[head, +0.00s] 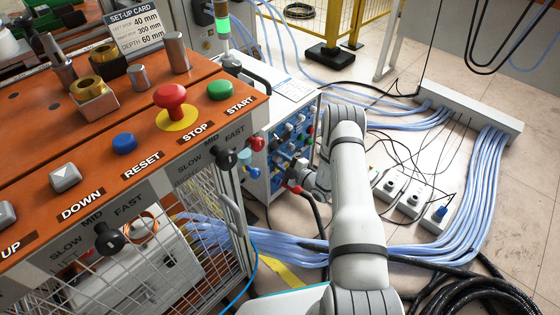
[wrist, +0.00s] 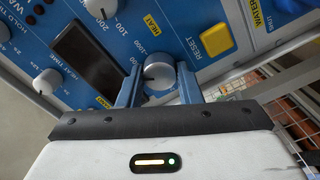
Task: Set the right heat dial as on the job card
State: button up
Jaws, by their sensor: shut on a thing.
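In the wrist view a round silver-grey dial (wrist: 158,84) sits on the blue panel, beside the printed word HEAT and a 1000 mark. My gripper (wrist: 158,76) has one blue-grey finger on each side of this dial and is shut on it. Its exact pointer setting is too small to read. Another silver knob (wrist: 101,7) is at the upper left.
A yellow RESET button (wrist: 216,41) is right of the dial, and a dark display (wrist: 87,58) left of it. In the head view an orange bench (head: 50,130) with buttons stands left; a set-up card (head: 134,30) is on it. Blue cables (head: 485,180) cross the floor at right.

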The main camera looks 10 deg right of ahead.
jog(key=shift+s+f+m, duration=0.1)
jog(key=shift+m, duration=0.9)
jog(key=o, duration=1)
jog(key=shift+p+v, duration=1.25)
jog(key=shift+v, duration=2.7)
